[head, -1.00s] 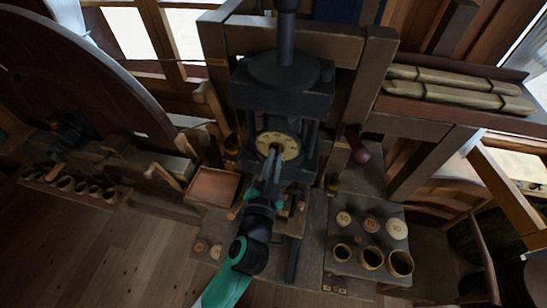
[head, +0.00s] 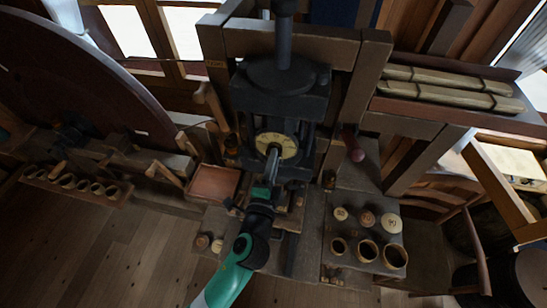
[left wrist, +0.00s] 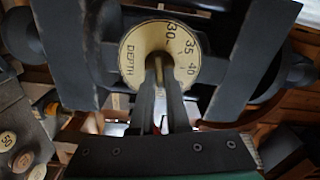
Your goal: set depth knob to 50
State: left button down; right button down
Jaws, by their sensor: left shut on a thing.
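The depth dial (head: 288,147) is a round cream plate on the front of the dark press. In the left wrist view the dial (left wrist: 134,45) bears the word DEPTH and the numbers 30, 35 and 40. A narrow brass-coloured knob (left wrist: 160,70) stands out at its centre. My left gripper (head: 272,158) reaches up to the dial from below. In the left wrist view its fingers (left wrist: 159,66) are closed on the knob from both sides and hide part of it and the dial's lower part. I cannot read a pointer. My right gripper is not in view.
The dark press (head: 283,90) surrounds the dial above and at both sides. An open reddish tray (head: 214,183) lies left of my wrist. A board (head: 345,258) with several round marked pieces and cups is at the right. A red-handled tool (head: 355,147) is right of the press.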

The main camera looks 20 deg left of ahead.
pick_arm(q)
jog(key=shift+m, duration=0.3)
jog(key=c, duration=0.9)
grip_release()
jog(key=b+v, duration=0.1)
jog(key=v, duration=1)
jog(key=shift+s, duration=0.3)
